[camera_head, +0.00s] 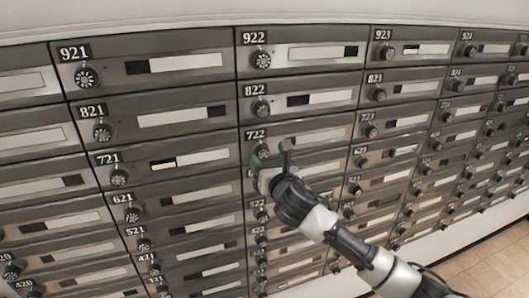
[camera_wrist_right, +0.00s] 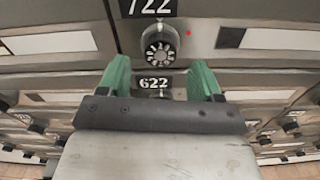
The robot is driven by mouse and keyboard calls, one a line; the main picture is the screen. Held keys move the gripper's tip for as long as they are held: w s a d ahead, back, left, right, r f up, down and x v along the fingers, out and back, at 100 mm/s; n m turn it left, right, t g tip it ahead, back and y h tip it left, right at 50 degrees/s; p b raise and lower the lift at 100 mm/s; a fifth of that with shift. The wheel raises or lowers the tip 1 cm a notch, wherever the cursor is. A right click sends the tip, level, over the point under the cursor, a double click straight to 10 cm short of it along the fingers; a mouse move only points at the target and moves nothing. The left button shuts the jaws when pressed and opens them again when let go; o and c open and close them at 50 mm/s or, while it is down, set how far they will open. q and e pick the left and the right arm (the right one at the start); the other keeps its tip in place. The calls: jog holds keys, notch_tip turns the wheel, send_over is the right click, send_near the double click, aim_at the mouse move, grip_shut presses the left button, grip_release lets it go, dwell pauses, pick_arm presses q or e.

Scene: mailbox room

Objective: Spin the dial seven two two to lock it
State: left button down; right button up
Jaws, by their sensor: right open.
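The mailbox door labelled 722 (camera_head: 318,137) is in the middle of the head view. Its round dial (camera_wrist_right: 160,45), dark with a white-marked face, is clear in the wrist view, just under the 722 plate (camera_wrist_right: 148,7). A small red light (camera_wrist_right: 188,33) shows right of the dial. My right gripper (camera_head: 264,162) is at this door, and its hand hides most of the dial in the head view. In the wrist view its green fingers (camera_wrist_right: 160,80) are open and empty, one to each side below the dial, apart from it. My left gripper is not in view.
Rows of similar mailbox doors with dials surround it, such as 822 (camera_head: 300,98) above and 721 (camera_head: 165,162) to the left. The 622 plate (camera_wrist_right: 155,82) shows between my fingers. Tiled floor (camera_head: 490,262) is at lower right.

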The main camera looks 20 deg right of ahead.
aim_at(262, 152)
jog(key=shift+w, duration=1.25)
jog(key=c, duration=0.9)
jog(key=shift+m, duration=0.3)
